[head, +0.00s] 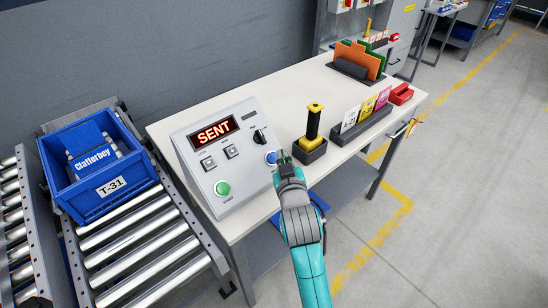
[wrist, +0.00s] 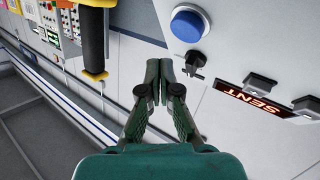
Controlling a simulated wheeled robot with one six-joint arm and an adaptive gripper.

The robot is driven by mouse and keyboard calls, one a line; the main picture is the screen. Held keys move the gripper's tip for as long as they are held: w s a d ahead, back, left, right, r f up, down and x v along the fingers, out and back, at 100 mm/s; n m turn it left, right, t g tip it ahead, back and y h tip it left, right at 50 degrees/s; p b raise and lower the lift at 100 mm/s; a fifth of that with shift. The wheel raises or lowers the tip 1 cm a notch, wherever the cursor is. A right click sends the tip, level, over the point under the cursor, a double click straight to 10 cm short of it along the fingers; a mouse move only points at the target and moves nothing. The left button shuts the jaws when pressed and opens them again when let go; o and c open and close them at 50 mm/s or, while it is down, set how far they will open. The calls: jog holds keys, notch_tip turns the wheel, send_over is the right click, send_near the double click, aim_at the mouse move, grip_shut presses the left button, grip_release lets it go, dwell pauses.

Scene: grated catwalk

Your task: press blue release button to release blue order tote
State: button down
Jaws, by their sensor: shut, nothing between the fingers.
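The blue release button (head: 271,158) is a round button on the right side of a grey control box (head: 212,189) whose display reads SENT. It shows large near the top of the wrist view (wrist: 188,24). My gripper (head: 283,157) is shut and empty, its tips just right of the button in the head view. In the wrist view my fingertips (wrist: 160,66) point towards the box face, below and left of the button, with a gap in the picture.
A black-and-yellow handled tool (head: 313,122) stands upright in a holder close right of my gripper. A card rack (head: 361,126) and red stapler-like item (head: 401,94) are farther right.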

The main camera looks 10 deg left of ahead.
jog(key=shift+s+d+r, duration=0.3)
jog(key=shift+d+r, duration=0.15)
jog(key=shift+r, duration=0.05)
jog(key=shift+s+d+r, duration=0.3)
jog(key=shift+d+r, duration=0.1)
jog(key=shift+r, duration=0.1)
